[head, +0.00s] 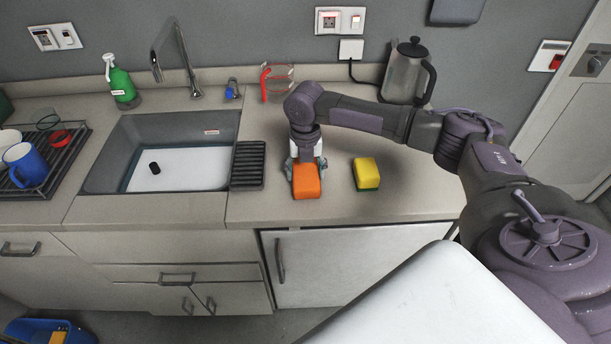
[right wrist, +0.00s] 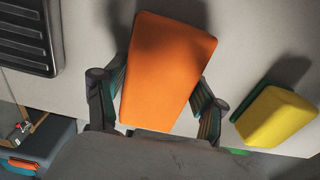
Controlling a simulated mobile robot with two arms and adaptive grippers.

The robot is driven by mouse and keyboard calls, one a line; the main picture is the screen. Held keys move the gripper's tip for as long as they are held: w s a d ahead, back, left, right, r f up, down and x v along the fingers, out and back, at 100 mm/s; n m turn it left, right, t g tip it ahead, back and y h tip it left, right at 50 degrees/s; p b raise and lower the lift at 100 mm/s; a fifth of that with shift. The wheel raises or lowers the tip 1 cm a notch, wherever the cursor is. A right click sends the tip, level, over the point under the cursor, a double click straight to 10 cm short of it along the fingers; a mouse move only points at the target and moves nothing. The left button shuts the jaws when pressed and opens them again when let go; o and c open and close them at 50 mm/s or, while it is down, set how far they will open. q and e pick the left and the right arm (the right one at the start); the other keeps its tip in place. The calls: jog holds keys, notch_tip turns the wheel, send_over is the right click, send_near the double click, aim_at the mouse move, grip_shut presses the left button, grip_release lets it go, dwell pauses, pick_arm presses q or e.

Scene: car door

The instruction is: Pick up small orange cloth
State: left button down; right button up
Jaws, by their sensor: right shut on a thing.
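The small orange cloth (head: 306,182) is a folded block at the counter, right of the sink. My right gripper (head: 303,163) comes down on it from above and is shut on it. In the right wrist view the orange cloth (right wrist: 168,68) sits between the two fingers of my right gripper (right wrist: 160,103), one at each side. Its far end reaches out past the fingers. Whether it touches the counter I cannot tell. My left gripper is not in view.
A yellow and green sponge (head: 366,174) lies just right of the cloth. A black ribbed tray (head: 248,165) stands between cloth and sink (head: 205,125). A clear jug with red handle (head: 279,82) and a kettle (head: 407,72) stand behind. The counter's front edge is close.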

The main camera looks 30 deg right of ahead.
aim_at(305, 169)
jog(key=shift+r, duration=0.1)
jog(key=shift+r, duration=0.45)
notch_tip(305, 169, up, 2)
jog(key=shift+w+r+b, duration=0.1)
jog(key=shift+r+b, duration=0.1)
jog(key=shift+b, duration=0.35)
jog(key=s+d+r+b, duration=0.2)
jog(key=s+d+r, duration=0.3)
jog(key=s, duration=0.5)
notch_tip(305, 169, up, 3)
jog(key=shift+s+d+f, duration=0.2)
jog(key=shift+d, duration=0.2)
